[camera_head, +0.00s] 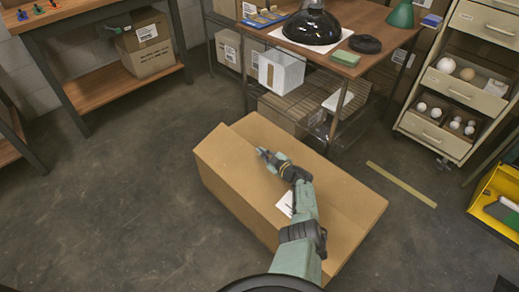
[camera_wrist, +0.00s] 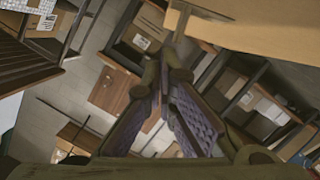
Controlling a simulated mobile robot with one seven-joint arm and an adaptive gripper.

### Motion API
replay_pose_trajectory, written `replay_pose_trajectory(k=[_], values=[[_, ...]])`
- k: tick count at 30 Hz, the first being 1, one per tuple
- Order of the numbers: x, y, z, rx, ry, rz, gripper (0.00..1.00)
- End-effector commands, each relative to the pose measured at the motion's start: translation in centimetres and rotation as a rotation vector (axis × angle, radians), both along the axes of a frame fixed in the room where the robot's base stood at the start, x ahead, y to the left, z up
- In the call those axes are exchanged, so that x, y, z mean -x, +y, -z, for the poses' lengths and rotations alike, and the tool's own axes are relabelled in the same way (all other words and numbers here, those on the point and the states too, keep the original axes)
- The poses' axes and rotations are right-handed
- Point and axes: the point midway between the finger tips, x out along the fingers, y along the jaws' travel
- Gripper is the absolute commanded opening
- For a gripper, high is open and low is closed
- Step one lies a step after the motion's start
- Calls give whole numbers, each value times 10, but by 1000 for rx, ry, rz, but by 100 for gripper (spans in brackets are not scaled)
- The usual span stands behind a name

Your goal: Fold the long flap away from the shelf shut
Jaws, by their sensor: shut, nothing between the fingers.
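A large brown cardboard box (camera_head: 235,175) stands on the floor in the middle of the head view. A long flap (camera_head: 330,185) on its right side, nearer the shelf, appears to lie across the top. The panel on the left, away from the shelf, is partly behind my arm; I cannot tell its exact angle. My gripper (camera_head: 265,153) is over the left part of the box top, shut and empty; contact with the cardboard is unclear. In the wrist view my gripper (camera_wrist: 167,78) points past a tan cardboard edge (camera_wrist: 235,28) at upper right.
A wooden table with lower shelves (camera_head: 375,50) stands behind the box, bearing a black lamp shade (camera_head: 312,27). A drawer unit (camera_head: 440,95) and a yellow case (camera_head: 490,195) are at right. A workbench (camera_head: 125,75) is at upper left. Floor at left is clear.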

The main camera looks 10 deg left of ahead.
Motion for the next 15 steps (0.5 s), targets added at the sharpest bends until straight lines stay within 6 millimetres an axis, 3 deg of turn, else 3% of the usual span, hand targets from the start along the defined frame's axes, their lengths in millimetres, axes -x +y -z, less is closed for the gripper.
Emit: replay_pose_trajectory(k=[1,6,15], values=[[-1,-4,15,-21,31,0,0],[-5,-11,38,-45,57,-1,0],[-12,-18,59,-45,55,0,0]])
